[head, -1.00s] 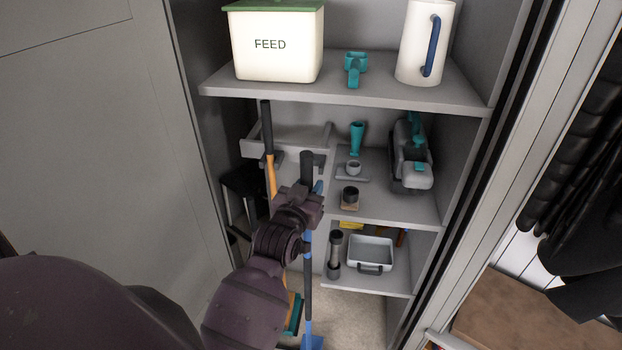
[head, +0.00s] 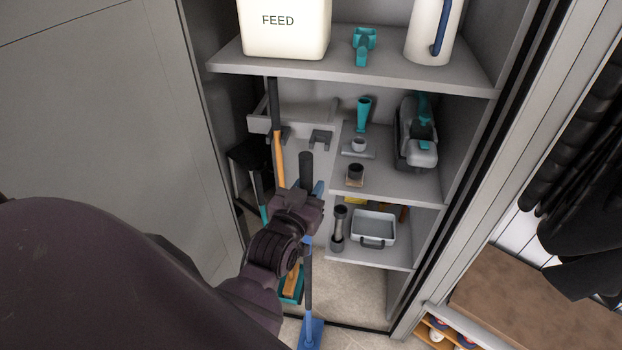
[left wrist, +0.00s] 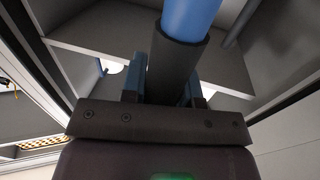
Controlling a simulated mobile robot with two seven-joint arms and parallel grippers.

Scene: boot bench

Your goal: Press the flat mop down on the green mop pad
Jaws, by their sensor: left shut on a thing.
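The flat mop has a blue head (head: 311,334) at the bottom of the head view and a long handle of blue and black parts. My left gripper (head: 309,197) is shut on the dark upper part of its handle. In the left wrist view, the fingers of my left gripper (left wrist: 165,88) sit on either side of the dark grip (left wrist: 172,70), with a blue tube (left wrist: 198,15) beyond it. The mop stands nearly upright in front of the cupboard; I cannot tell whether its head touches the floor. I cannot make out a green mop pad. My right gripper is not in view.
An orange-handled tool (head: 279,160) stands left of the mop, near a teal tray-like part (head: 292,285). An empty clip (head: 320,139) is on the rail behind. Shelves at right hold a grey bin (head: 374,227) and a handheld machine (head: 416,140). A brown bench (head: 530,290) is at right.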

